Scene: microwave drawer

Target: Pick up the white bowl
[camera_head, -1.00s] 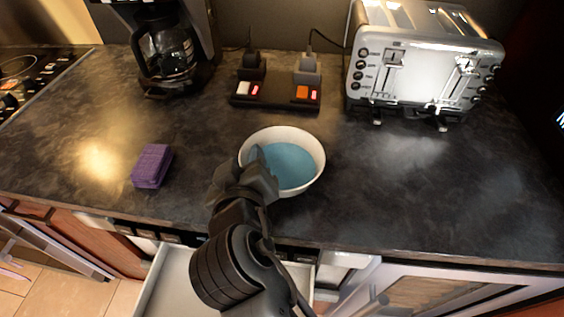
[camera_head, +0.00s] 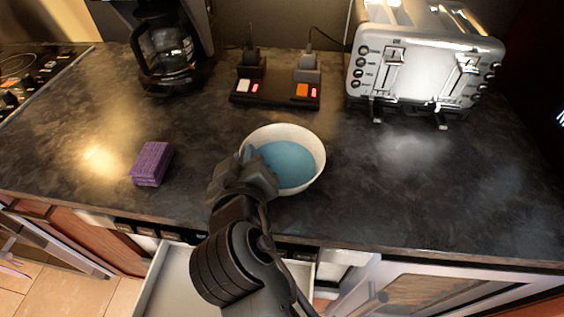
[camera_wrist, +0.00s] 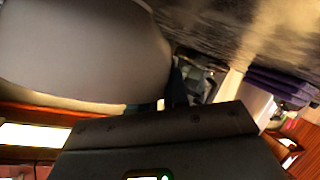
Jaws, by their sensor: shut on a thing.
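The white bowl (camera_head: 313,147) with a blue inside is at the middle of the dark counter, near its front edge. My gripper (camera_head: 250,165) is at the bowl's left rim, shut on it. The bowl looks roughly level; I cannot tell whether it touches the counter. In the wrist view the bowl's pale outer wall (camera_wrist: 85,45) fills the upper left, and the dark gripper body (camera_wrist: 165,145) covers the bottom. The fingertips are mostly hidden.
A purple sponge (camera_head: 151,164) lies left of the bowl. A coffee maker (camera_head: 165,50), a power strip (camera_head: 275,92) and a silver toaster (camera_head: 420,60) stand behind. An open drawer (camera_head: 165,280) is below the counter edge. The counter's right side is clear.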

